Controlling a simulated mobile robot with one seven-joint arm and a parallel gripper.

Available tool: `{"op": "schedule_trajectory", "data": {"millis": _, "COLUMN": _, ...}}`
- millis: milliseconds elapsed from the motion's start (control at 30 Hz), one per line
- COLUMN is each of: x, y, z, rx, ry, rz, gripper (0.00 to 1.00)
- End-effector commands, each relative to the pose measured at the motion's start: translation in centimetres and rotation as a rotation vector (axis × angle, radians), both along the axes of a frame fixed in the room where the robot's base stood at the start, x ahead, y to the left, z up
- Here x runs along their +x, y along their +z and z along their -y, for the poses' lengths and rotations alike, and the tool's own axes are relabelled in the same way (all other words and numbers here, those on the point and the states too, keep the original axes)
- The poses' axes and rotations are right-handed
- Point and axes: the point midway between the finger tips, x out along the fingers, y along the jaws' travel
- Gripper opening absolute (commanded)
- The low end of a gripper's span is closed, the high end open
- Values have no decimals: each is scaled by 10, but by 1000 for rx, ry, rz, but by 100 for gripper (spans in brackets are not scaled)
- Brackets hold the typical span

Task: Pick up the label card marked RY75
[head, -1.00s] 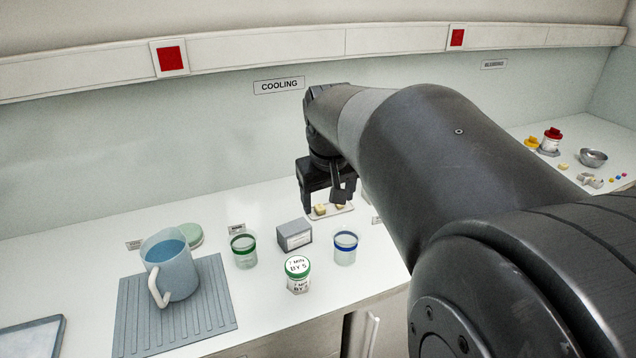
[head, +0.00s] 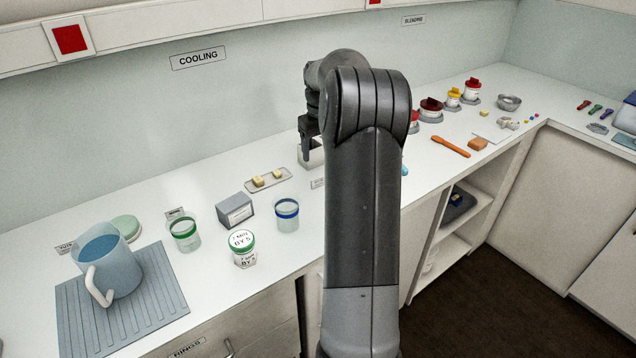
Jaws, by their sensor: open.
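Small label cards stand on the white counter: one (head: 175,213) behind the green-banded jar, one (head: 318,183) just left of my arm, and one (head: 65,248) at the far left by the jug. Their print is too small to read, so I cannot tell which, if any, is RY75. My gripper (head: 309,152) is open, beyond the card beside my arm and apart from it. It is in front of or over a pale box-like thing (head: 316,158), partly hidden by my arm. My arm also hides part of the counter.
A tray (head: 287,183) with yellow blocks, a grey box (head: 235,210), a blue-banded jar (head: 287,216), a green-banded jar (head: 186,236) and a green-lidded jar (head: 243,250) stand left of my arm. A jug (head: 110,265) sits on a ribbed mat (head: 160,310). More jars stand right.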

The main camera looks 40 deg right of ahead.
Motion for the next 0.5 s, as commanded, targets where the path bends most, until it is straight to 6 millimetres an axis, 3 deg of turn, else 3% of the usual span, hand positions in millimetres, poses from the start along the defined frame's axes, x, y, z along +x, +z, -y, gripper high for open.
{"op": "schedule_trajectory", "data": {"millis": 300, "x": -1, "y": -47, "z": 0, "rx": 2, "ry": 0, "rz": -3, "gripper": 71}}
{"op": "schedule_trajectory", "data": {"millis": 500, "x": 0, "y": -61, "z": -1, "rx": 2, "ry": 0, "rz": -3, "gripper": 71}}
